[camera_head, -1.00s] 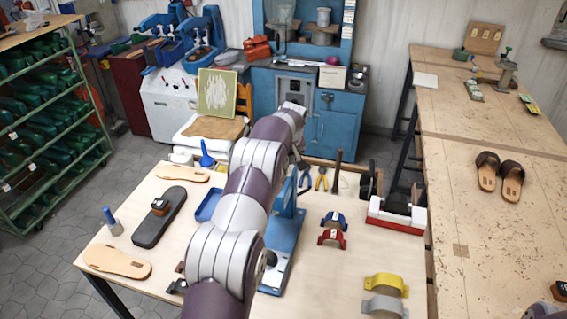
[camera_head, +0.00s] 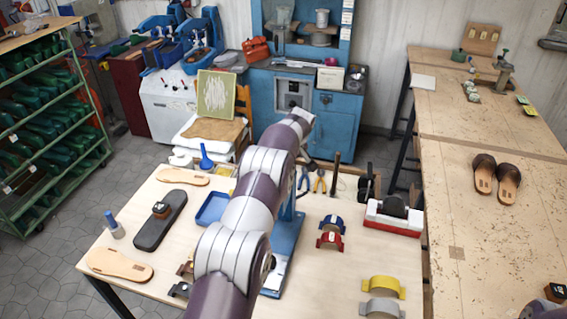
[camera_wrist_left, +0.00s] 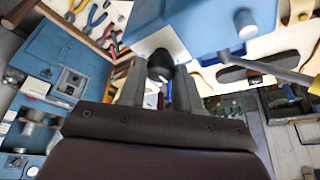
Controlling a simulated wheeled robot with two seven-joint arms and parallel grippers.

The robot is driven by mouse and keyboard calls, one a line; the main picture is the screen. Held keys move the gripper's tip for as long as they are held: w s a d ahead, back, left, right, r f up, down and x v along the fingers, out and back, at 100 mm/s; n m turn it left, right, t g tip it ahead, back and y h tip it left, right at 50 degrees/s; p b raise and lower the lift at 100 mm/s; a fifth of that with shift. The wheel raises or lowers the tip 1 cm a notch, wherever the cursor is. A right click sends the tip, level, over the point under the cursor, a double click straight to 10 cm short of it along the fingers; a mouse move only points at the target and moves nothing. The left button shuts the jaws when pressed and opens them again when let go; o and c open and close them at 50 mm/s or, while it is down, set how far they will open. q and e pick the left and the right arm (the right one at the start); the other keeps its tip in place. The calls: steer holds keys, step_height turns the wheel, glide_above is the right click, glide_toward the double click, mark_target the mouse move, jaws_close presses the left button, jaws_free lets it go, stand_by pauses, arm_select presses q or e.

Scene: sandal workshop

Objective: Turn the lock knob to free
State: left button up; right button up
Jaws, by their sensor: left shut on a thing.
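A blue press (camera_head: 284,238) stands on the pale worktable, partly hidden behind my left arm. In the left wrist view its blue body (camera_wrist_left: 200,22) fills the top. A dark round knob (camera_wrist_left: 160,66) sits by a pale plate there. My left gripper (camera_wrist_left: 158,88) is shut on this knob, with one finger on each side. In the head view the left gripper and the knob are hidden behind my arm, so the knob's turn angle cannot be read. My right gripper is in neither view.
The worktable (camera_head: 330,285) holds insoles (camera_head: 120,264), a dark sole (camera_head: 160,220), a blue tray (camera_head: 212,208), pliers (camera_head: 319,181), red and blue clamps (camera_head: 330,239) and yellow and grey arches (camera_head: 383,287). A bench with sandals (camera_head: 497,175) stands at right.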

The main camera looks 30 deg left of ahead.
arm_select(q)
steer(key=shift+r, duration=0.1)
steer(key=o, duration=1)
steer(key=shift+o, duration=0.2)
steer(key=p+v, duration=0.4)
steer(key=v, duration=0.8)
steer(key=shift+r+p, duration=0.25)
steer(key=shift+p, duration=0.15)
steer(key=shift+s+d, duration=0.1)
